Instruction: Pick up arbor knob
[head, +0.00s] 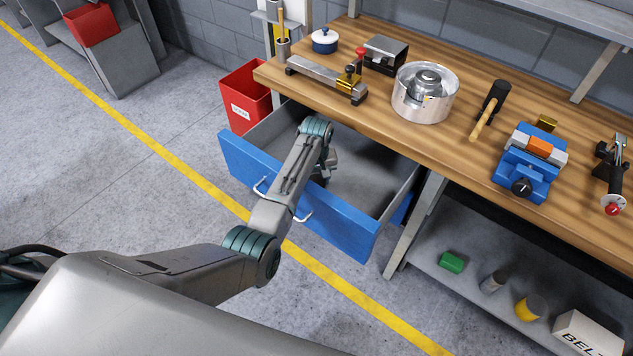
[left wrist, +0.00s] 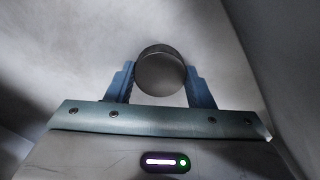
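A round, dark grey knob, which looks like the arbor knob (left wrist: 161,72), shows in the left wrist view between the two blue fingers of my left gripper (left wrist: 161,80). The fingers meet its left and right sides with no clear gap, so the gripper looks shut on it. In the head view my left arm reaches down into the open blue drawer (head: 335,222). There the wrist hides most of the gripper, and the knob cannot be made out. My right gripper is in neither view.
The wooden workbench (head: 480,150) stands above and behind the drawer. It carries a metal pot-like housing (head: 425,92), a mallet (head: 490,110) and a blue vise (head: 528,165). A red bin (head: 245,95) stands left of the drawer. A lower shelf (head: 430,265) holds small items.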

